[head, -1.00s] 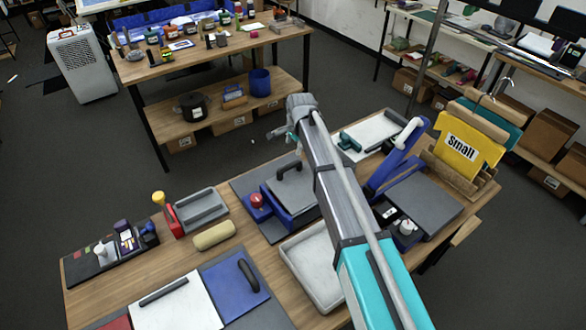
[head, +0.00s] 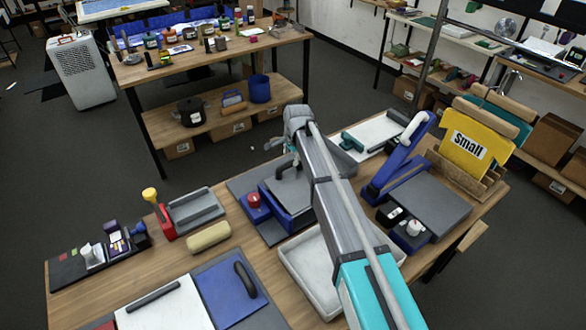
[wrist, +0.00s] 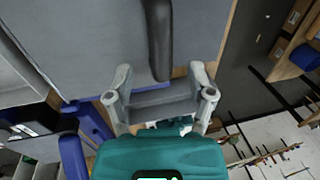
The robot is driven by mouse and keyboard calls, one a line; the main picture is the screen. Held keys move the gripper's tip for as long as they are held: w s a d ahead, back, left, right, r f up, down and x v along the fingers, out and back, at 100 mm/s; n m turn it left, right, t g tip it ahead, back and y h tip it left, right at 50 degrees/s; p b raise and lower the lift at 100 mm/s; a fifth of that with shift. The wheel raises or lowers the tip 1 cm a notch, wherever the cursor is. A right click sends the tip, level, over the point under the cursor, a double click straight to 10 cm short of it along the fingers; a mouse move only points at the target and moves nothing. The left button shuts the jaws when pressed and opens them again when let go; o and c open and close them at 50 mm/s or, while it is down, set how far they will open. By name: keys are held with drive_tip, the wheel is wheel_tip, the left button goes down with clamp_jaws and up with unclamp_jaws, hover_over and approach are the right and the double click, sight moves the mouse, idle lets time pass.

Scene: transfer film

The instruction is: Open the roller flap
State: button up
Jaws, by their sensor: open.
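A blue machine (head: 270,212) with a grey flat lid (head: 296,190) and a dark upright handle (head: 287,165) stands mid-table, partly hidden by my arm. I take its lid to be the roller flap; it lies down. In the wrist view the grey panel (wrist: 75,45) fills the upper left, and the dark handle (wrist: 159,40) runs down from the top edge, its end between my fingertips in the picture. My gripper (wrist: 160,82) is open, and nothing is held. In the head view my gripper (head: 273,143) is near the handle; I cannot tell if they touch.
A red knob (head: 254,199) is left of the lid. A white tray (head: 300,262) lies in front. A blue press (head: 400,160) with a raised arm and a yellow "Small" sign (head: 472,145) stand at right. A red-and-grey tool (head: 165,215) and a tan roll (head: 208,238) lie left.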

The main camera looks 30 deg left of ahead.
sight(290, 162)
drive_tip(key=shift+w+a+f+b, duration=0.1)
drive_tip(key=shift+a+f+b, duration=0.1)
drive_tip(key=shift+f+b, duration=0.7)
drive_tip(key=shift+w+a+f+b, duration=0.1)
drive_tip(key=shift+a+f+b, duration=0.05)
drive_tip(key=shift+f+b, duration=0.7)
drive_tip(key=shift+f, duration=0.1)
drive_tip(key=shift+c, duration=0.3)
